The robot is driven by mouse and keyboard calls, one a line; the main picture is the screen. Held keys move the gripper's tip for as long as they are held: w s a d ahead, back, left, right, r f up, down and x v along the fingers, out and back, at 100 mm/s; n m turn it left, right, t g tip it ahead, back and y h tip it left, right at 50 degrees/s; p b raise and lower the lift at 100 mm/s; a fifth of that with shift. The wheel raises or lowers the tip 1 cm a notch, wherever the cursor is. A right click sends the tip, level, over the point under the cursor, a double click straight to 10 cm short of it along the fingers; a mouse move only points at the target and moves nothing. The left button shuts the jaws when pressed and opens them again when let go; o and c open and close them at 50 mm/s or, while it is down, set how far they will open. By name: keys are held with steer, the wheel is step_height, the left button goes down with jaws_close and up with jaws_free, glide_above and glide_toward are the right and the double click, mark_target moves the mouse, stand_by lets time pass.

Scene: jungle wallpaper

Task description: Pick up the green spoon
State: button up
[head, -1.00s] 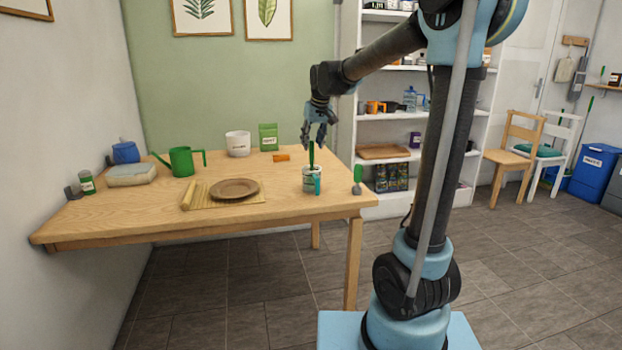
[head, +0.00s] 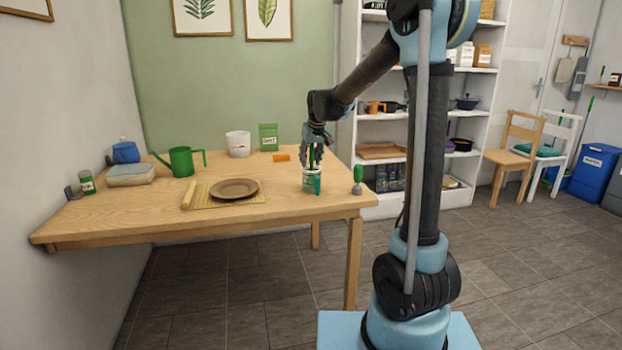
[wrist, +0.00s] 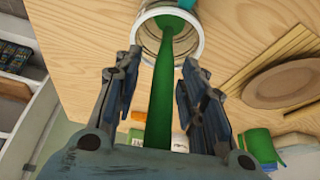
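The green spoon (wrist: 162,88) stands in a white-rimmed can (wrist: 145,27) on the wooden table; its handle sticks up out of the can. In the head view the can (head: 309,186) is near the table's right front, and the spoon is mostly hidden by my gripper. My gripper (head: 312,167) points down just above the can. In the wrist view my gripper (wrist: 155,75) is open, with one finger on each side of the green handle and visible gaps between fingers and handle.
A teal item (head: 317,185) is at the can's front. A green-topped tool (head: 357,178) stands to its right at the table edge. A brown plate (head: 234,188) on a bamboo mat (head: 215,204) lies left. A green watering can (head: 182,161) stands farther back.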

jaws_close()
stand_by(0.3)
